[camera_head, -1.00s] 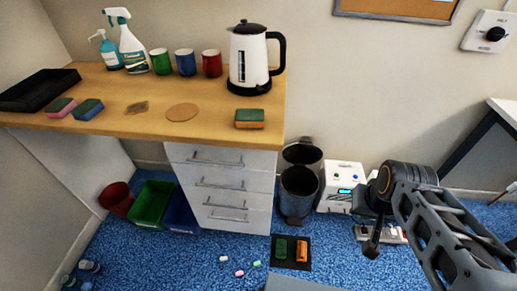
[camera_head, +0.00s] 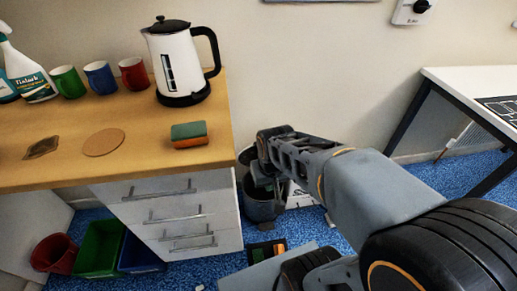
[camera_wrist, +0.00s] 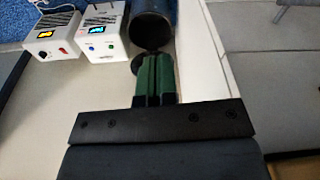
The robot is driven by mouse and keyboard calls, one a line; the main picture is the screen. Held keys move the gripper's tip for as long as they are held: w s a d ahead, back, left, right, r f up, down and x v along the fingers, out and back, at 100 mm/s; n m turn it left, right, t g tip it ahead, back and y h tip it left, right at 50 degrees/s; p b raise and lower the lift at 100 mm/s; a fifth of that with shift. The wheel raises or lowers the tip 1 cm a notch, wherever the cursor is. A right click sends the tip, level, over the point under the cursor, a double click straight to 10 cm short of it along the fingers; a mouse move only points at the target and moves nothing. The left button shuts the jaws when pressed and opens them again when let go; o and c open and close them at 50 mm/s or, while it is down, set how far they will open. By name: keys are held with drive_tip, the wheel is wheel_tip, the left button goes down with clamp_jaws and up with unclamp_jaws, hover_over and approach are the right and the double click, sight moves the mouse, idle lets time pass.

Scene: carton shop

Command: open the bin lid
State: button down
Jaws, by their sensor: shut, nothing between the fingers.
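The bin (camera_head: 260,210) is a dark grey cylinder on the floor, just right of the drawer unit. Its dark lid (camera_head: 245,155) appears raised at the back, partly hidden by my arm. In the wrist view the bin (camera_wrist: 153,22) is a dark cylinder at the top. My gripper (camera_wrist: 153,57) is shut and empty, its green fingers together and pointing toward the bin. In the head view my arm reaches over the bin, and my fingertips are mostly hidden. I cannot tell whether they touch the bin.
The wooden counter (camera_head: 60,175) with white drawers (camera_head: 175,215) stands close left of the bin. A kettle (camera_head: 180,60) and a sponge (camera_head: 189,134) are on it. White boxes (camera_wrist: 103,35) stand beside the bin. A table (camera_head: 470,85) is at the right.

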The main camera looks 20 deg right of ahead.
drive_tip(key=w+d+f+m+t+h+b, duration=0.1)
drive_tip(key=w+d+f+m+t+b, duration=0.3)
drive_tip(key=w+f, duration=0.55)
drive_tip(key=w+d+f+m+t+b, duration=0.3)
drive_tip(key=f+b, duration=0.4)
drive_tip(key=f, duration=0.8)
drive_tip(key=w+d+f+m+t+h+b, duration=0.15)
drive_tip(key=w+f+m+b, duration=0.3)
drive_tip(key=w+f, duration=0.6)
wheel_tip(320, 180, up, 6)
drive_tip(key=w+d+m+t+h+b, duration=0.1)
drive_tip(key=w+d+m+t+b, duration=0.15)
drive_tip(key=m+t, duration=0.65)
drive_tip(key=w+d+r+n+b, duration=0.1)
drive_tip(key=w+b, duration=0.3)
drive_tip(key=w, duration=0.8)
drive_tip(key=shift+w+d+r, duration=0.3)
drive_tip(key=shift+d+r, duration=0.1)
drive_tip(key=shift+r, duration=0.3)
drive_tip(key=shift+t, duration=0.25)
